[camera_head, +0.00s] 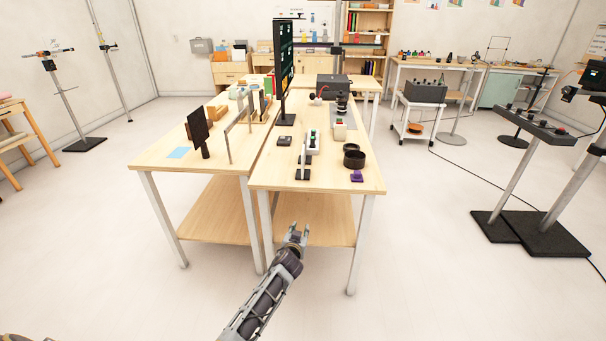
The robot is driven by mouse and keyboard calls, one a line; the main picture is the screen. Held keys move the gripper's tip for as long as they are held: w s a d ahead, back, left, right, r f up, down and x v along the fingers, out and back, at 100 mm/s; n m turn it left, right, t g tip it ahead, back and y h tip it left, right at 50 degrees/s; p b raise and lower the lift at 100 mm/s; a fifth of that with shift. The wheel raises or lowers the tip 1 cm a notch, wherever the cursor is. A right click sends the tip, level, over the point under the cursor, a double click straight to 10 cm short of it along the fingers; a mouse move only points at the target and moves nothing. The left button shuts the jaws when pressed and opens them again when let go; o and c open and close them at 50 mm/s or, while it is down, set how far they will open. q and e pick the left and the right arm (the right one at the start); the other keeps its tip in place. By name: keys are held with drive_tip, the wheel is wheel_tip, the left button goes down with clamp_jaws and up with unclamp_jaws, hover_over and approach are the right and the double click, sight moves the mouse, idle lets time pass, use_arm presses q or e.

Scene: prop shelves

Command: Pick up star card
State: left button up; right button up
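I cannot make out a star card; any star marking is too small to tell at this distance. A flat light-blue card (180,152) lies on the left table near its front edge. A small purple item (357,176) sits near the front right corner of the right table. My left gripper (298,229) is in front of the right table, its two fingers pointing toward the table. The fingers are apart with nothing between them. My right gripper is not in view.
Two wooden tables, left (153,163) and right (320,186), stand side by side with lower shelves. A tall dark panel (284,75), dark round containers (354,158) and a dark upright board (198,128) stand on them. Stands with black bases (545,236) are at right. Floor in front is clear.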

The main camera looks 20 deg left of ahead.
use_arm(q)
drive_tip(key=w+a+r+n+t+y+b, duration=0.1)
drive_tip(key=w+r+n+t+y+b, duration=0.1)
drive_tip(key=r, duration=1.7)
drive_tip(key=shift+w+t+b, duration=0.45)
drive_tip(key=shift+w+t, duration=0.35)
drive_tip(key=shift+w, duration=0.2)
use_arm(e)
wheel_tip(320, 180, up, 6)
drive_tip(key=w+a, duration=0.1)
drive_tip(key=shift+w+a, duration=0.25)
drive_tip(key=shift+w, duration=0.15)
